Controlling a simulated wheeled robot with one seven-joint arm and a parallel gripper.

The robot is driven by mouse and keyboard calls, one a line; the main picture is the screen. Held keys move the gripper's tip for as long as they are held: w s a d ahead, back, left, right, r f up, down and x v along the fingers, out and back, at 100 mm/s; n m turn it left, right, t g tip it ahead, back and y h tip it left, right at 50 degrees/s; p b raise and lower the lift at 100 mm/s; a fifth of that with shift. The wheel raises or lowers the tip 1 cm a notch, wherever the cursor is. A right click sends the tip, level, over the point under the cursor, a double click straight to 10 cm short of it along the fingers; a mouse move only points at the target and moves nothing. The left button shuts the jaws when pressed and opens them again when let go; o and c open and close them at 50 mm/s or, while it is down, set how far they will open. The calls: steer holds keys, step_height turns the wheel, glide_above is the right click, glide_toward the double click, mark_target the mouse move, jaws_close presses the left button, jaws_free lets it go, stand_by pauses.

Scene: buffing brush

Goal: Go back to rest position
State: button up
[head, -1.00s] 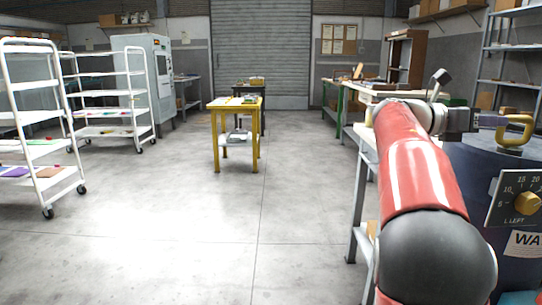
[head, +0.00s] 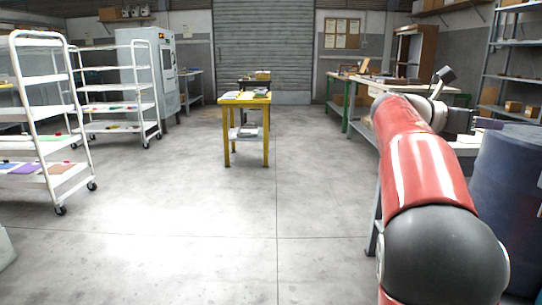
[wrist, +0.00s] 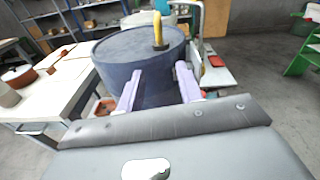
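My gripper (wrist: 159,90) shows in the wrist view with its two pale purple fingers spread apart and nothing between them. In the head view my gripper (head: 488,124) is at the right end of my red arm, and its fingers are too small there to judge. A dark blue drum (wrist: 125,55) with a yellow handle (wrist: 157,30) on its top lies beyond the fingers in the wrist view. The drum also shows at the right edge of the head view (head: 508,190), below and beside the gripper. I cannot tell the exact gap between them.
A workbench (wrist: 50,95) stands left of the drum in the wrist view. A yellow table (head: 246,100) stands mid-floor in the head view. White shelf carts (head: 60,115) stand at the left. The grey floor (head: 180,220) between is clear.

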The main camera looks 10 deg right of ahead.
steer(key=s+a+f+m+t+y, duration=0.2)
steer(key=s+a+f+m+y, duration=0.3)
steer(key=a+f, duration=0.5)
steer(key=s+a+f+m+t+y, duration=0.2)
steer(key=s+a+f+m+y, duration=0.4)
steer(key=s+a+f, duration=0.3)
steer(key=s+a+f+m+t+y, duration=0.3)
steer(key=s+a+f+m+y, duration=0.3)
steer(key=a+f, duration=0.4)
steer(key=s+a+m, duration=0.1)
steer(key=a, duration=0.3)
steer(key=shift+s+a+f+p, duration=0.15)
steer(key=shift+a+f+p, duration=0.15)
steer(key=shift+a+p, duration=0.1)
